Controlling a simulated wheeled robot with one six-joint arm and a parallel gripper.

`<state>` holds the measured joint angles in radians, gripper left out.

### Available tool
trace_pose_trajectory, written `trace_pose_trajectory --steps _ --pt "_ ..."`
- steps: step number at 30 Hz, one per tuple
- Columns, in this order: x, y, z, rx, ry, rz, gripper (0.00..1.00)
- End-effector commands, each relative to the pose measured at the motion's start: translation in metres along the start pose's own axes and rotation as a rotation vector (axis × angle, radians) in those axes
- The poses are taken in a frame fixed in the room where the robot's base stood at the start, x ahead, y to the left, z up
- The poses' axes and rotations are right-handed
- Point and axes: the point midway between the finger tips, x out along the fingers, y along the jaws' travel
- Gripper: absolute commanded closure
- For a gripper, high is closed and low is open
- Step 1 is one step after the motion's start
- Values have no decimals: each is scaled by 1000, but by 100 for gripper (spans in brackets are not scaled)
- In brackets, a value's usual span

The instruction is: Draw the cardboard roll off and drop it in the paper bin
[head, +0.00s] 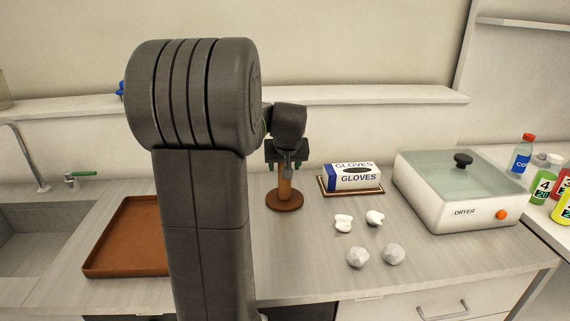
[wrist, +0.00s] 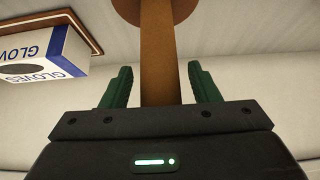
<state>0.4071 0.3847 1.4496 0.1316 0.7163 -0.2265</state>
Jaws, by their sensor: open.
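The cardboard roll (head: 285,190) is a brown upright cylinder standing over a round brown base (head: 284,205) on the counter. In the wrist view the roll (wrist: 157,55) runs between my two green fingers, with the round base (wrist: 184,14) at the top edge. My gripper (head: 287,165) is at the upper part of the roll and hides its top in the head view. The fingers (wrist: 161,80) are open, one on each side of the roll, with a visible gap on both sides. I cannot make out a paper bin in either view.
A gloves box (head: 351,177) on a brown tray stands close on the right; the box also shows in the wrist view (wrist: 45,48). White crumpled pieces (head: 375,217) lie in front, and a dryer (head: 455,190) stands farther right. A brown tray (head: 125,272) and a sink are left.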

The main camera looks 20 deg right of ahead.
Motion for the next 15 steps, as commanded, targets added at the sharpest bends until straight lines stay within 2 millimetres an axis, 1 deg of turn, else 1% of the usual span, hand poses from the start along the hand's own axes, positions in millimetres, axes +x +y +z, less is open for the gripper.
trace_pose_trajectory --steps 7,8,12,15 --pt "0 0 0 0 0 0 45" --pt "0 0 0 0 0 0 48" --pt "0 0 0 0 0 0 76" --pt "0 0 0 0 0 0 93"
